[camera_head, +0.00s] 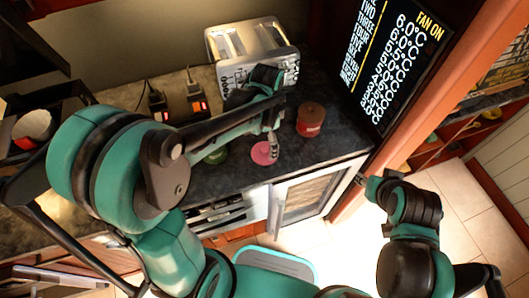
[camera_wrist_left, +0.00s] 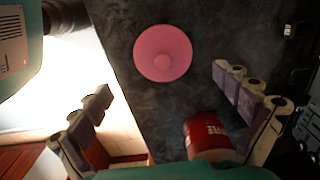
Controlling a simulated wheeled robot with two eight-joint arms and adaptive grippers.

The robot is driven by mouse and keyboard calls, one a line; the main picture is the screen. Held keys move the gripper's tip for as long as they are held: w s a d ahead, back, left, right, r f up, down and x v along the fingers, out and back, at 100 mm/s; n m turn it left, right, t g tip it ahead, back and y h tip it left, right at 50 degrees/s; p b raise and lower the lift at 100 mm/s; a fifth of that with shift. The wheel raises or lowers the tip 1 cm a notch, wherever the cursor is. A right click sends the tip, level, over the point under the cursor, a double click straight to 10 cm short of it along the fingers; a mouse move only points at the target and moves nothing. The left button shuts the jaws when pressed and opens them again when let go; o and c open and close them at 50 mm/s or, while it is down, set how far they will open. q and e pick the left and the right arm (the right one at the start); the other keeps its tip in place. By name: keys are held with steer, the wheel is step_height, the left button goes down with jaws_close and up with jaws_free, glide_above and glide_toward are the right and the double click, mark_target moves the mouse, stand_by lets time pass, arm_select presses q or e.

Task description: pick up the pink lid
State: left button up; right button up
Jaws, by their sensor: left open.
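The pink lid (camera_head: 264,153) is a round disc lying on the dark counter near its front edge. In the left wrist view the whole lid (camera_wrist_left: 163,53) shows, with a small knob in its middle. My left gripper (camera_head: 272,138) is above the counter close to the lid. In the left wrist view this gripper (camera_wrist_left: 160,88) is open, its fingers wide apart, with the lid beyond the fingertips and nothing held. My right gripper (camera_head: 361,180) is low at the right, in front of the counter, away from the lid; its jaws are too small to read.
A dark red can (camera_head: 311,117) stands right of the lid; its labelled side (camera_wrist_left: 207,135) shows near the right finger in the wrist view. A toaster (camera_head: 252,45) and a black menu screen (camera_head: 392,60) stand behind.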

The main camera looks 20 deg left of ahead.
mark_target(265, 149)
arm_select(q)
steer(key=f+b, duration=0.1)
steer(key=f, duration=0.2)
steer(key=f+b, duration=0.1)
steer(key=f, duration=0.2)
steer(key=shift+w+a, duration=0.2)
steer(key=shift+s, duration=0.1)
steer(key=c, duration=1.4)
steer(key=shift+s, duration=0.15)
steer(key=c, duration=0.4)
